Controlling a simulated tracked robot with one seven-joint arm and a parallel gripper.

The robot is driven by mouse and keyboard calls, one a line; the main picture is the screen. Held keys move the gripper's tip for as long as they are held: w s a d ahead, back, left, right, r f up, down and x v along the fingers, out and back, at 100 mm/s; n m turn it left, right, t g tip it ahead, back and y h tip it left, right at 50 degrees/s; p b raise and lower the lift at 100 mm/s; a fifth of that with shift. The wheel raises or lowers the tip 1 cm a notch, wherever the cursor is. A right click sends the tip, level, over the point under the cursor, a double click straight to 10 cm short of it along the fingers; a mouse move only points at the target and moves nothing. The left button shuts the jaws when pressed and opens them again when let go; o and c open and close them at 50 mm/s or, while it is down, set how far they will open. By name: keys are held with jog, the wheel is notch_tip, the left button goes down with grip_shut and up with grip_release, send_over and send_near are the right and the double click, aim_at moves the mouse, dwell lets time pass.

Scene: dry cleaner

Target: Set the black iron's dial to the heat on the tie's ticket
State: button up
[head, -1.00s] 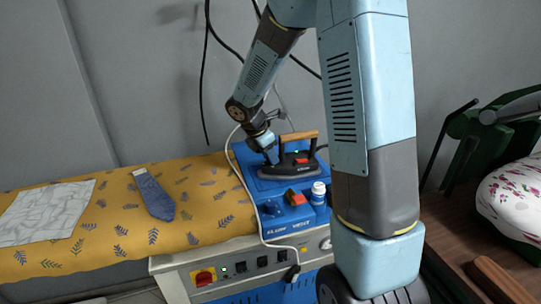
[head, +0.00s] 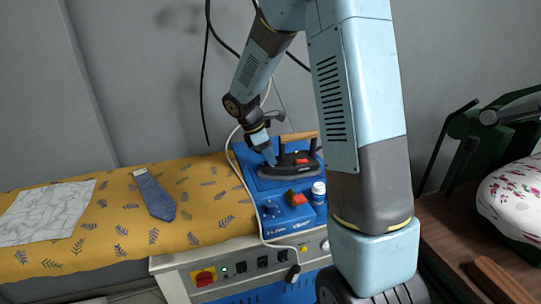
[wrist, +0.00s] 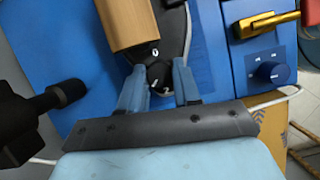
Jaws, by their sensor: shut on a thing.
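The black iron (head: 285,170) with a wooden handle rests on the blue station, and its handle (wrist: 127,22) also shows in the wrist view. Its black dial (wrist: 159,72) carries white marks; I can make out 0 and 2, while the pointer is unclear. My gripper (wrist: 159,80) is shut on the dial, one blue finger on each side. It also shows in the head view (head: 271,160), at the iron's near left end. The blue patterned tie (head: 156,197) lies on the yellow board. A small pale ticket (head: 139,172) sits at its upper end, too small to read.
A pale crumpled cloth (head: 45,210) lies at the board's left.

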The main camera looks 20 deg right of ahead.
jog(key=m+g, duration=0.1)
jog(key=m, duration=0.2)
jog(key=m+g, duration=0.1)
jog(key=m, duration=0.1)
jog(key=shift+w+m+y, duration=0.2)
jog(key=shift+m+y, duration=0.2)
dwell(0.4)
jog(key=o, duration=1)
jog(key=shift+r, duration=0.1)
jog(key=v, duration=1.3)
jog(key=shift+w+r, duration=0.2)
jog(key=shift+r, duration=0.05)
jog(key=shift+m, duration=0.3)
